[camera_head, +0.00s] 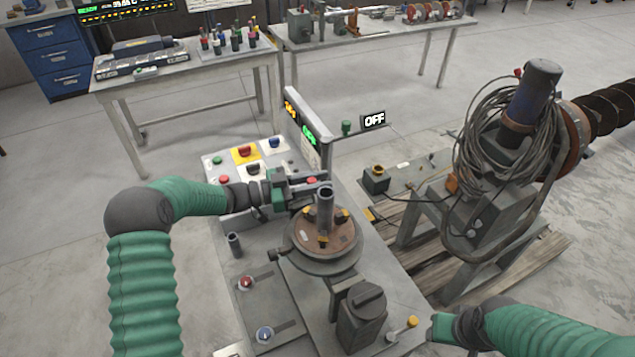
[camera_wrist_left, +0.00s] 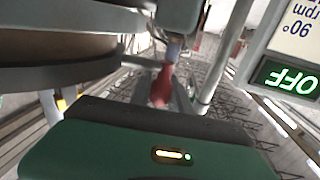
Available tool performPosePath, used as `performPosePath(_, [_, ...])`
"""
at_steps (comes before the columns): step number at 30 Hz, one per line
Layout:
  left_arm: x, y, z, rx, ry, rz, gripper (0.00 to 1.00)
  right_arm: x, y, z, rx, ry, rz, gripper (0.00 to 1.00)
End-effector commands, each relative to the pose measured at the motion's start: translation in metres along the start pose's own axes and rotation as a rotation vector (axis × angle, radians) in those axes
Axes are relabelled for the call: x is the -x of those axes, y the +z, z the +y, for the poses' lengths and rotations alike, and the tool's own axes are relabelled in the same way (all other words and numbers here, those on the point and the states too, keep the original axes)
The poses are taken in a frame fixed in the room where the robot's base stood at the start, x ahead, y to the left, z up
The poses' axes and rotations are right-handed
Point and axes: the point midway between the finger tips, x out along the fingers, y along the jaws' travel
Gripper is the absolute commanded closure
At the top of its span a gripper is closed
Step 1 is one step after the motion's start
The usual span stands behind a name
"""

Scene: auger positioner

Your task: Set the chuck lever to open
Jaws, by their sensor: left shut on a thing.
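The round chuck (camera_head: 322,262) sits on the grey bench with an upright grey tube at its centre. My left gripper (camera_head: 318,184) is at the chuck's far left side, beside the tube. It is shut on a small red-ended handle, seen as a red knob (camera_wrist_left: 160,86) in the left wrist view. I take this to be the chuck lever, but the fingers and chuck hide much of it, and its setting cannot be read. My right gripper (camera_head: 442,328) is at the lower right, near a yellow-knobbed lever (camera_head: 411,321); its fingertips cannot be made out.
Push buttons (camera_head: 246,152) lie at the bench's back left. Red (camera_head: 246,283) and blue (camera_head: 264,334) knobs stand at front left. A motor with coiled cable (camera_head: 520,105) stands at right.

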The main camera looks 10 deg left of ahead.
Motion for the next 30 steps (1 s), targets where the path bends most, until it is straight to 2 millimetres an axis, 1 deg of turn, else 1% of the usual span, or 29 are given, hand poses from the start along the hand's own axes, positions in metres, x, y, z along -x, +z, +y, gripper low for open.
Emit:
performPosePath(1, [-0.005, -0.007, -0.001, -0.008, 0.0, 0.011, 1.0, 0.001, 0.0, 0.0, 0.0, 0.0, 0.0, 0.56])
performPosePath(7, [-0.006, -0.007, 0.0, -0.009, 0.001, 0.011, 1.0, 0.001, 0.0, 0.0, 0.0, 0.0, 0.0, 0.56])
performPosePath(8, [-0.006, -0.007, 0.0, -0.009, 0.001, 0.011, 0.75, 0.001, 0.0, 0.0, 0.0, 0.0, 0.0, 0.56])
performPosePath(12, [-0.004, -0.005, 0.0, -0.007, 0.001, 0.008, 0.57, 0.0, 0.0, 0.0, 0.0, 0.0, 0.0, 0.56])
performPosePath(13, [-0.004, -0.005, 0.0, -0.006, 0.001, 0.008, 0.55, 0.0, 0.0, 0.0, 0.0, 0.0, 0.0, 0.56])
performPosePath(23, [0.005, -0.002, -0.001, -0.004, -0.001, 0.007, 0.55, -0.001, 0.0, 0.0, 0.0, 0.0, 0.0, 0.56])
performPosePath(26, [0.018, -0.001, -0.001, -0.003, -0.002, 0.006, 0.55, -0.004, 0.001, 0.0, 0.0, 0.0, 0.0, 0.56])
performPosePath(29, [0.042, 0.001, -0.002, -0.004, -0.003, 0.004, 0.55, -0.01, 0.002, 0.0, 0.0, 0.0, 0.0, 0.56])
performPosePath(30, [0.054, 0.001, -0.002, -0.004, -0.004, 0.003, 0.55, -0.012, 0.003, 0.0, 0.0, 0.0, 0.0, 0.56])
